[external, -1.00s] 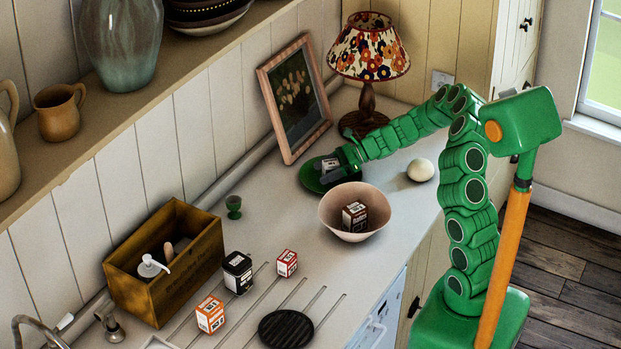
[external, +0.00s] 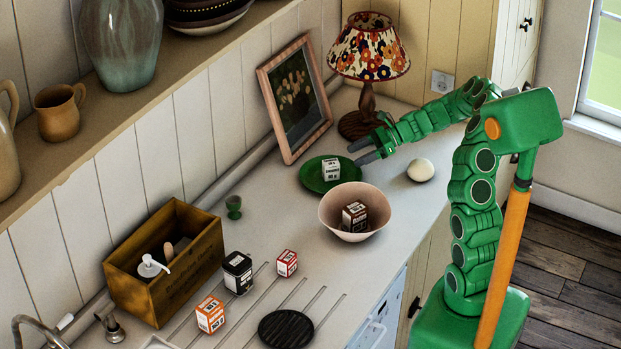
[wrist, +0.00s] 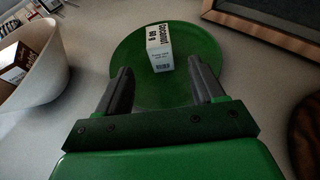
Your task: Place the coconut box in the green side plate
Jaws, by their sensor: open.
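In the wrist view the coconut box (wrist: 158,52) shows beyond my fingertips, on the green side plate (wrist: 128,62). My gripper (external: 362,152) is open and empty, just right of the box and apart from it in the external view. In the wrist view my gripper (wrist: 161,72) has its two grey fingers spread over the near part of the plate.
A pale pink bowl (external: 331,213) holding a dark box (external: 354,215) stands in front of the plate. A white egg-like object (external: 420,170) lies to the right. A picture frame (external: 294,100) and a lamp (external: 368,70) stand behind. Several small boxes stand at the front left.

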